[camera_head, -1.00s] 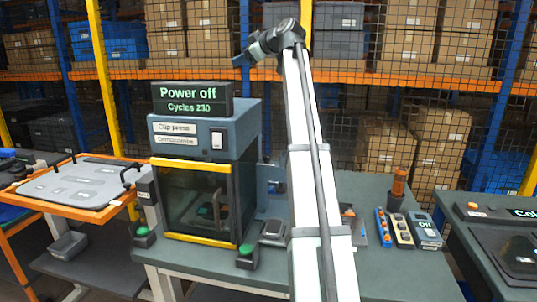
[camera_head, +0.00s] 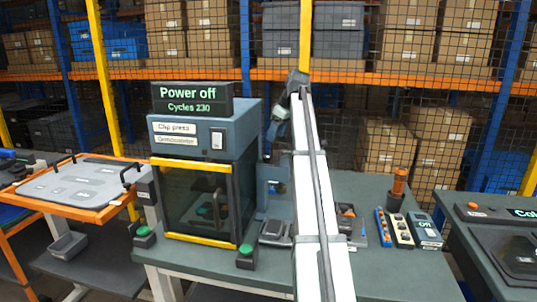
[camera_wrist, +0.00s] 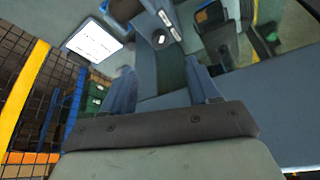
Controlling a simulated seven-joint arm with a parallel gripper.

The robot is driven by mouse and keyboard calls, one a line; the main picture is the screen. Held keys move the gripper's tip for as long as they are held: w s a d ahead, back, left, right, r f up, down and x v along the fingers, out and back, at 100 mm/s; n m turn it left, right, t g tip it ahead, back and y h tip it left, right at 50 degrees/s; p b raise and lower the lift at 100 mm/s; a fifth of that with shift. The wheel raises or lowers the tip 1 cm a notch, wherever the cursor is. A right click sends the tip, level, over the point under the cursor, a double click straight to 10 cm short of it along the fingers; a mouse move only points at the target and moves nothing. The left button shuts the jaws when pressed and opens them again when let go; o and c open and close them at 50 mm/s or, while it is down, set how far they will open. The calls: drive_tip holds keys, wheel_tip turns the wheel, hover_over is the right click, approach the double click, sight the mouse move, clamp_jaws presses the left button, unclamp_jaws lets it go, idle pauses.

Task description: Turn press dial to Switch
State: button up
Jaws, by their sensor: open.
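The clip press (camera_head: 205,139) stands on the green bench, with a "Power off, Cycles 230" display (camera_head: 190,100) on top. Small dark and grey parts show beyond the fingers; I cannot tell whether one is the dial.
The press has a yellow-framed glass door (camera_head: 195,203). Green buttons (camera_head: 245,250) sit at its front corners. A grey device (camera_head: 276,231) and a small meter (camera_head: 426,232) lie on the bench. An orange-edged tray (camera_head: 75,187) is at left. Shelves of boxes stand behind.

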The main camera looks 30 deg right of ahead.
sight(267, 156)
drive_tip(key=x, duration=1)
drive_tip(key=shift+w, duration=0.1)
drive_tip(key=c, duration=1)
drive_tip(key=m+h, duration=0.1)
drive_tip(key=m, duration=0.1)
drive_tip(key=shift+a+m+t, duration=0.2)
drive_tip(key=shift+m+t, duration=0.1)
drive_tip(key=shift+m, duration=0.1)
drive_tip(key=shift+a+m+h, duration=0.1)
drive_tip(key=shift+m+h, duration=0.8)
drive_tip(key=shift+m, duration=1.3)
